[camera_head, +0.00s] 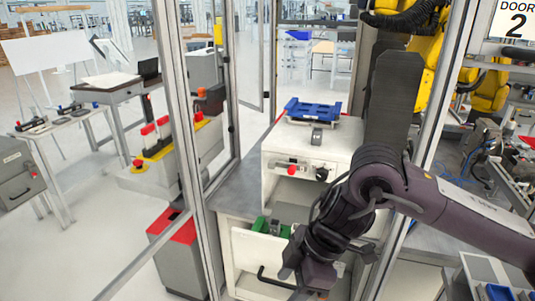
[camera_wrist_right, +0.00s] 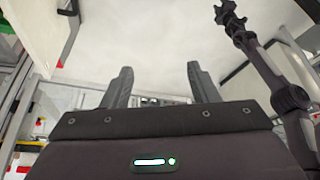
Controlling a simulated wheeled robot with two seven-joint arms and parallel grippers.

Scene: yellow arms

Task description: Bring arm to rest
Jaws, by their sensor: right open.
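My right arm (camera_head: 455,205) comes in from the right in the head view, bends at a dark joint and hangs down to the left. Its right gripper (camera_head: 308,274) is low in front of the white cabinet's open drawer. I cannot tell whether it touches the drawer. In the right wrist view my right gripper (camera_wrist_right: 160,85) has its two dark fingers wide apart with nothing between them. Another dark arm (camera_wrist_right: 285,95), seemingly my left arm, stands at the right of that view. Its tip is too small to read. My left arm is out of the head view.
The white cabinet (camera_head: 335,148) carries a blue tray (camera_head: 312,108). Its open drawer (camera_head: 255,246) holds green items. Metal posts (camera_head: 180,110) stand at left and right. A dark upright panel (camera_head: 393,95) and a yellow robot (camera_head: 430,60) are behind my arm. Floor is clear at lower left.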

